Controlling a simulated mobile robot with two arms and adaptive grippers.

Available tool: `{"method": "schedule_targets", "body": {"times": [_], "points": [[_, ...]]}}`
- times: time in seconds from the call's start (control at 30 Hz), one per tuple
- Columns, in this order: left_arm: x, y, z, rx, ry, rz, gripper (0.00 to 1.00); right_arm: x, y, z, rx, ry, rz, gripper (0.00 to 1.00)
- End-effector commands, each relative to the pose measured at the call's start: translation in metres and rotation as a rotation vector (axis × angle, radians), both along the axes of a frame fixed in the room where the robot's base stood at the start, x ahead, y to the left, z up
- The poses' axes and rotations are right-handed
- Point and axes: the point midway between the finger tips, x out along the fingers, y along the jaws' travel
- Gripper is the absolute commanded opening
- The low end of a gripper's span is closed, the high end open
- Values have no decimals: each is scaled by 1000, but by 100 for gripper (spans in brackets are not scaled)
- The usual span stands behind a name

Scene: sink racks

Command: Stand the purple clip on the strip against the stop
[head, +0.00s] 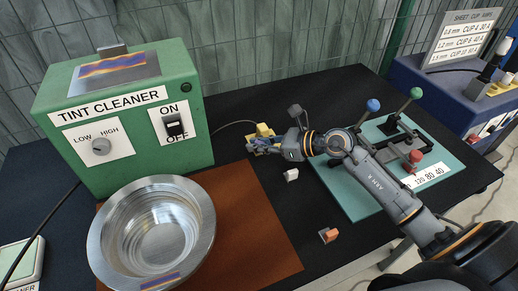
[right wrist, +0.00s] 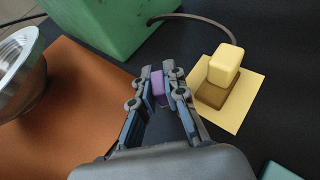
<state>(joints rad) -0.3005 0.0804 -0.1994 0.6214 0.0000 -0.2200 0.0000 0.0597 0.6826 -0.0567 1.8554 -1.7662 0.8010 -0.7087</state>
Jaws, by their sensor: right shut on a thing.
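The purple clip (right wrist: 158,87) is between the fingertips of my right gripper (right wrist: 157,82) in the right wrist view. The gripper is shut on it. In the head view my right gripper (head: 262,146) is over the dark table, just in front of a yellow block (head: 264,130) and left of the teal board (head: 349,190). The clip is too small to make out there. The teal board carries metal parts and levers with blue, green and red knobs. I cannot tell for sure which part is the strip or the stop. My left gripper is not in view.
The yellow block (right wrist: 224,66) stands on a yellow sheet (right wrist: 244,102), right of the fingers. A white piece (head: 291,175) and an orange piece (head: 328,235) lie on the table. A metal bowl (head: 150,236) and green tint cleaner (head: 130,120) stand left.

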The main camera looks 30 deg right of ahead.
Motion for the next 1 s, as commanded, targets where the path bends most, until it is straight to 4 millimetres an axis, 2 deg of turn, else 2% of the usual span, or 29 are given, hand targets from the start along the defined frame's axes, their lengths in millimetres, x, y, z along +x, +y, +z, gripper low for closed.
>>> {"method": "schedule_targets", "body": {"times": [0.03,0.13,0.57,0.6,0.67,0.7,1.0], "points": [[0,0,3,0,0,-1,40,-1,0,-9,4,7,-3,0],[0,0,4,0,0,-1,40,-1,-1,-19,3,4,-3,0],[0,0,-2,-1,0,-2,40,-1,-1,-28,0,2,-2,0],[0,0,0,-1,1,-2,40,-1,-1,-26,0,2,-2,20],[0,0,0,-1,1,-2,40,-1,-1,-26,0,2,-2,32],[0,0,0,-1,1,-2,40,-1,-1,-26,0,2,-2,34],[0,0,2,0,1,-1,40,-1,-1,-24,0,2,-2,34]]}}
